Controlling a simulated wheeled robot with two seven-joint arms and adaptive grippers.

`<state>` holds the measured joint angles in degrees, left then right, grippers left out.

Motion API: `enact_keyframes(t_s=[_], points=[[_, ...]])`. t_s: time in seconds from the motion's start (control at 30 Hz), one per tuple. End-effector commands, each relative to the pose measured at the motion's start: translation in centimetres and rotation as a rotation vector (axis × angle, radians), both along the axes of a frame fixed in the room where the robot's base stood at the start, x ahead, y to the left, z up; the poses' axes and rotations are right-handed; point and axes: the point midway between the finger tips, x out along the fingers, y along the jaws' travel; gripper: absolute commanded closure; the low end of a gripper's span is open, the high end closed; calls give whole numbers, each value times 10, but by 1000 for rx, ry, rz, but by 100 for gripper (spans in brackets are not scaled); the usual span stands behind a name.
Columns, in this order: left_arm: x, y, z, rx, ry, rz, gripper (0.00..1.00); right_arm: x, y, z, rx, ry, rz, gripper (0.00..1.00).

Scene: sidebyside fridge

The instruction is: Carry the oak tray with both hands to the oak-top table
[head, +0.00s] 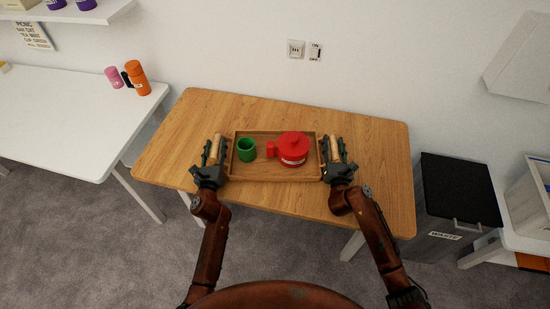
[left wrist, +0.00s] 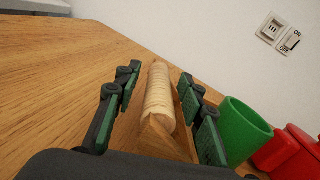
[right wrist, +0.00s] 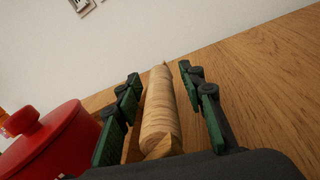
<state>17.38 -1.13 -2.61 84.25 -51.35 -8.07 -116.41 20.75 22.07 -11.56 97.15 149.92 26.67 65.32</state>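The oak tray (head: 275,178) is on the oak-top table (head: 375,135), seen in the head view. It carries a green cup (head: 247,150), a small red item (head: 271,149) and a red lidded pot (head: 293,147). My left gripper (head: 214,152) is at the tray's left end, its fingers apart on either side of the round wooden handle (left wrist: 160,92). My right gripper (head: 336,150) is at the right end, fingers apart around the other handle (right wrist: 160,115). Gaps show between fingers and handle in both wrist views.
A white table (head: 60,110) with a pink cup (head: 114,78) and an orange bottle (head: 137,78) stands left. A dark waste bin (head: 455,205) stands right of the oak-top table. The wall is behind. The oak top is bare around the tray.

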Motion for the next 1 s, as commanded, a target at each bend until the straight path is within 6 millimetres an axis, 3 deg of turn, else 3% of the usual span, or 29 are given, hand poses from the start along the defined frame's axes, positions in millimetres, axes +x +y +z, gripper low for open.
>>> enact_keyframes(t_s=[0.3,0.5,0.77,1.0], points=[[-65,2,-2,3,3,0,63,0,0,0,0,0,0,63],[-97,3,-2,1,2,1,63,0,0,0,0,0,0,63],[-110,3,-1,0,2,0,63,-8,0,-1,0,0,0,63],[-110,3,-1,0,1,0,63,-52,1,-2,0,1,1,63]])
